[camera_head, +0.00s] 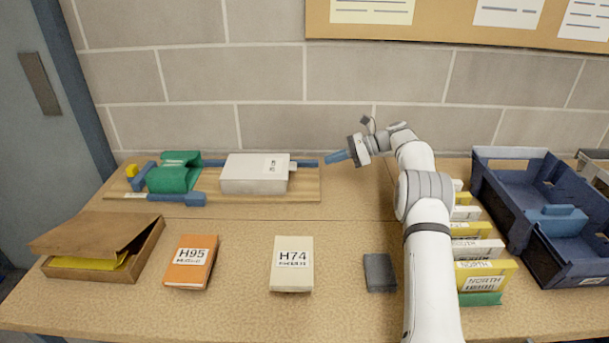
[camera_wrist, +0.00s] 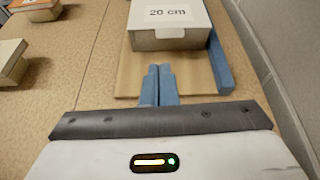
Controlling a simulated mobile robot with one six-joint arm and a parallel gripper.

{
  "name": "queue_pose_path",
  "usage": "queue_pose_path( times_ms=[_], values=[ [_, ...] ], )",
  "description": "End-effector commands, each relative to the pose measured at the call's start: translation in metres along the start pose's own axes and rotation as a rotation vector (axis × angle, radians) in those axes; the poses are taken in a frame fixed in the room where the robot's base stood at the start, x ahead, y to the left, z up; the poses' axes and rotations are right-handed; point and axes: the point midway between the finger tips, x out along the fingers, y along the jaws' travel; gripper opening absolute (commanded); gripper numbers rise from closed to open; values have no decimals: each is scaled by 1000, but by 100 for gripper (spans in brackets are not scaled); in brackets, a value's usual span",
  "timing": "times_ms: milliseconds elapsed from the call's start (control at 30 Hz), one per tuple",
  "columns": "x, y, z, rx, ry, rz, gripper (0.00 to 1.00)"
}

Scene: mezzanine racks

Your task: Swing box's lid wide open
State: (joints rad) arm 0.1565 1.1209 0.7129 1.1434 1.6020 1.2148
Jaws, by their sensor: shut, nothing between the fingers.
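A brown box (camera_head: 148,250) stands at the left of the bench. Its brown lid (camera_head: 85,232) lies tilted over the top, partly raised, and a yellow thing (camera_head: 90,263) shows inside under it. My gripper (camera_head: 333,157) is far from this box, toward the back middle of the bench, pointing left. Its blue fingers (camera_wrist: 159,72) are together and empty in the wrist view, at the near edge of a wooden board and short of a white box. The brown box is out of the wrist view.
The white box (camera_head: 255,173), marked 20 cm in the wrist view (camera_wrist: 168,17), sits on the wooden board (camera_head: 230,208) beside a green thing (camera_head: 173,178). Orange (camera_head: 190,262) and cream (camera_head: 292,265) boxes stand in front. Blue bins (camera_head: 510,190) stand right.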

Motion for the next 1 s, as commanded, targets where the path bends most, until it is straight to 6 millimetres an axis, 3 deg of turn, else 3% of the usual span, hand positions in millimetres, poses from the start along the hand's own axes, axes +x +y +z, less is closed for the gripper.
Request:
queue_pose_path(
  times_ms=[100, 267, 700, 1000],
  values=[
    [4, -6, -15, 37, -47, 2, 0],
    [11, -7, -18, 53, -69, 6, 0],
    [84, -6, -13, 53, -67, 8, 0],
    [106, -7, -12, 53, -67, 7, 0]
  ],
)
